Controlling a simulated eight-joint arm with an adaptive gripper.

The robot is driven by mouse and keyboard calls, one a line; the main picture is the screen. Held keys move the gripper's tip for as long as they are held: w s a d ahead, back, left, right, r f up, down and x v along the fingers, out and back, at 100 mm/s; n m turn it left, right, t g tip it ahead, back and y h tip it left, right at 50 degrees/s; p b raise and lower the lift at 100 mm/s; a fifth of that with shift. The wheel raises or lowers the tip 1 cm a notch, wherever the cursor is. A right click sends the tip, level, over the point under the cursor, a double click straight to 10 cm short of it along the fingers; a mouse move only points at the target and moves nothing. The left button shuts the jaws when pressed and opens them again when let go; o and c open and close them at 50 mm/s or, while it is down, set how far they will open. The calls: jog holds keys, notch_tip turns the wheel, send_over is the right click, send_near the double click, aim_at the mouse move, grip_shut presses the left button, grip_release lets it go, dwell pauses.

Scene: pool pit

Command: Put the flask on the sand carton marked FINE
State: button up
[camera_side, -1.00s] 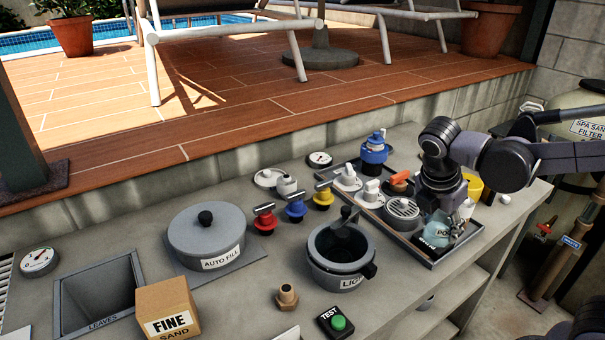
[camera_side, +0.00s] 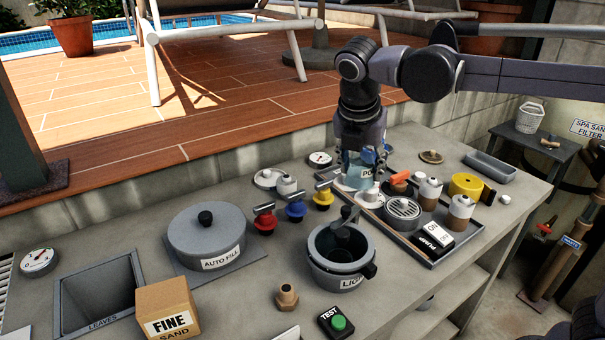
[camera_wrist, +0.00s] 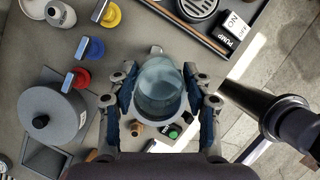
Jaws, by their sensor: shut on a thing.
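The flask (camera_side: 355,178), pale grey-blue glass with a partly hidden label, is held in my gripper (camera_side: 362,166). In the side view it shows in front of the far left end of the tray and appears raised. In the wrist view the flask (camera_wrist: 160,88) sits between the two fingers of my gripper (camera_wrist: 160,100), which are shut on it. The sand carton marked FINE (camera_side: 165,308) is a tan box at the lower left of the side view, well apart from the gripper. I cannot make out the carton in the wrist view.
The tray (camera_side: 440,258) holds bottles, a grate and a switch box. Between the flask and the carton stand red, blue and yellow valves (camera_side: 295,208), the LIGHT pot (camera_side: 340,262) and the AUTO FILL lid (camera_side: 205,235). An open LEAVES bin (camera_side: 98,295) adjoins the carton.

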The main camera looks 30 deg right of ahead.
jog(key=w+a+r+n+t, duration=0.1)
jog(key=w+a+n, duration=0.1)
jog(key=a, duration=0.4)
jog(key=w+a+r+n, duration=0.1)
jog(key=w+a, duration=0.2)
jog(key=a, duration=0.3)
jog(key=n+t+y, duration=0.1)
jog(key=n+y, duration=0.1)
jog(key=n, duration=0.2)
send_over(163, 286)
jog(key=s, duration=0.2)
jog(key=f, duration=0.5)
jog(key=shift+w+a+f, duration=0.15)
jog(key=shift+w+f, duration=0.05)
jog(key=shift+f, duration=0.2)
jog(key=shift+a+f, duration=0.25)
jog(key=shift+f, duration=1.9)
jog(key=shift+f, duration=0.15)
jog(key=o, duration=1.1)
jog(key=shift+o, duration=0.2)
